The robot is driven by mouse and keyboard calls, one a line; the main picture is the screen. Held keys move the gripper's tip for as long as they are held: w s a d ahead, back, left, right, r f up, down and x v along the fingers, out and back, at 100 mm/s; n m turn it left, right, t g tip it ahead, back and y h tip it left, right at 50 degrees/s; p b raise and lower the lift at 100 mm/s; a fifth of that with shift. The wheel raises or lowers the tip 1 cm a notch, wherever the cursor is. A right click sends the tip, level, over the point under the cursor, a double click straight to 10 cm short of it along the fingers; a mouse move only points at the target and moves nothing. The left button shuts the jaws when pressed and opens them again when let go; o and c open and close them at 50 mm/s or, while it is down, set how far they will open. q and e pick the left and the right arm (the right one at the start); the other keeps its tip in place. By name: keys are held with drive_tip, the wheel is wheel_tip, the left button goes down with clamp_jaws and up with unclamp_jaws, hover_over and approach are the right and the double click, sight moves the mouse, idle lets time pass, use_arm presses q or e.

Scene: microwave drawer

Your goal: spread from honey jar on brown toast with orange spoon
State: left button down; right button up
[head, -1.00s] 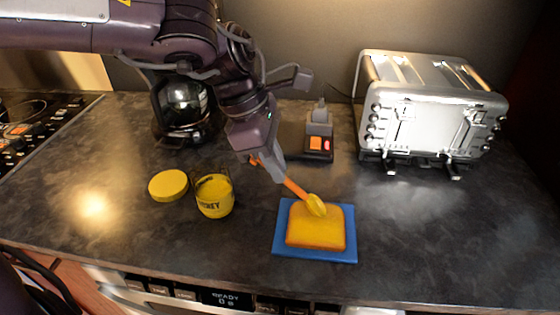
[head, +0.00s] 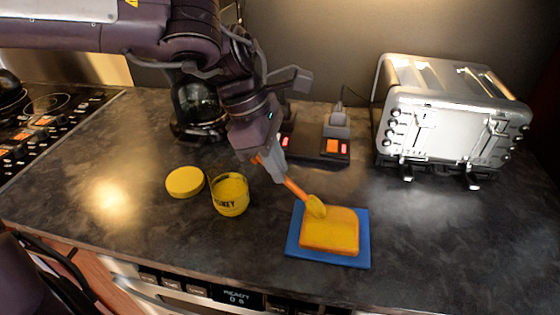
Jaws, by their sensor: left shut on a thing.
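The brown toast (head: 330,235) lies flat on a blue square board (head: 357,255), with a yellow layer on its top. My left gripper (head: 275,170) is shut on the orange spoon (head: 295,190), which slants down to the right. The spoon's yellow-coated bowl (head: 316,206) is at the toast's upper left edge; I cannot tell if it touches. The honey jar (head: 230,195) stands open left of the board, with yellow inside and on its label. Its yellow lid (head: 185,182) lies to its left. My right gripper is not in view.
A silver toaster (head: 450,125) stands at the back right. A power strip with a plug (head: 335,140) lies behind the gripper. A dark glass pot (head: 198,105) is behind my arm. A stove (head: 45,120) is at left. The counter right of the board is clear.

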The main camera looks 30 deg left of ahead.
sight(296, 185)
use_arm(q)
drive_tip(key=shift+d, duration=0.1)
drive_tip(key=shift+w+d+b, duration=0.2)
drive_tip(key=shift+d+b, duration=0.05)
drive_tip(key=shift+d, duration=0.4)
drive_tip(key=shift+w+d+b, duration=0.2)
drive_tip(key=shift+d, duration=0.4)
drive_tip(key=shift+d, duration=0.15)
drive_tip(key=shift+w+d+b, duration=0.2)
drive_tip(key=shift+d, duration=0.4)
drive_tip(key=shift+w+d+b, duration=0.15)
drive_tip(key=shift+d+b, duration=0.05)
drive_tip(key=shift+d, duration=0.4)
drive_tip(key=shift+a, duration=0.2)
drive_tip(key=shift+s+a+r, duration=0.1)
drive_tip(key=shift+s+a, duration=0.1)
drive_tip(key=shift+a, duration=0.65)
drive_tip(key=shift+s+a, duration=0.15)
drive_tip(key=shift+a, duration=0.15)
drive_tip(key=shift+a, duration=0.1)
